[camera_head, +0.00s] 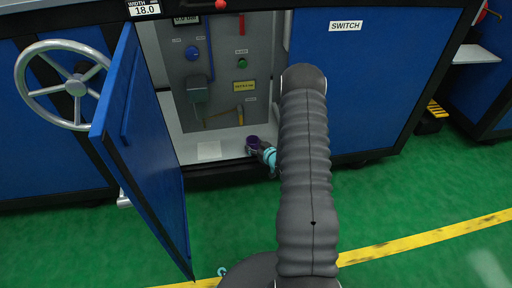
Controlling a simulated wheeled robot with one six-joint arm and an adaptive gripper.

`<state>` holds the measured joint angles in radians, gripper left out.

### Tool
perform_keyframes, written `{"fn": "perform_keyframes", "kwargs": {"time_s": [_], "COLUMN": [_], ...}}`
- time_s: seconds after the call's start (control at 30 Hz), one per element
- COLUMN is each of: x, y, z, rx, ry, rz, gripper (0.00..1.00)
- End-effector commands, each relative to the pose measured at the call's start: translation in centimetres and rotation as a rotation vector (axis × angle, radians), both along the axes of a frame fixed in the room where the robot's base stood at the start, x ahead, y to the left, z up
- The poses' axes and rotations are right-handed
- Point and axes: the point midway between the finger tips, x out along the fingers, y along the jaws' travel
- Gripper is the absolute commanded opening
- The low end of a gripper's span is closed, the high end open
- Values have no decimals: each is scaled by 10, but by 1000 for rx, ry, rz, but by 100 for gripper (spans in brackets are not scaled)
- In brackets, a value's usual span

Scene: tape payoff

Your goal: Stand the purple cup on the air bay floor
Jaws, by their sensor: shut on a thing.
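The purple cup (252,141) is small in the head view, upright as far as I can tell, at the front right of the open bay. My gripper (257,147) is shut on the purple cup from the right, low in front of the opening. The light-coloured bay floor (184,147) shows to the left of the cup, with a paler square (209,150) on it. I cannot tell whether the cup touches the floor or hangs just above it. My arm hides the area right of the gripper.
A blue door (145,150) stands open on the left of the bay. The grey back panel (215,75) carries a blue knob (192,53), a green button (242,63) and pipes. A handwheel (76,88) is at left. The bay floor left of the cup looks clear.

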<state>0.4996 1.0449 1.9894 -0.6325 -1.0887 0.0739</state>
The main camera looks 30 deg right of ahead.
Motion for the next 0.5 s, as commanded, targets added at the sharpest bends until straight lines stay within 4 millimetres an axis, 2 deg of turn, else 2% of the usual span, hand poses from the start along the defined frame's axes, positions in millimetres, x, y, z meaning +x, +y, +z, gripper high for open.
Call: {"fn": "perform_keyframes", "kwargs": {"time_s": [0.33,0.37,0.43,0.5], "x": [0,0,0,0], "y": [0,0,0,0], "z": [-3,-2,-2,-2], "rx": [0,-1,0,0], "ry": [-2,-1,-1,-1], "rz": [-1,-1,-1,-1], "gripper": [19,58,76,79]}}
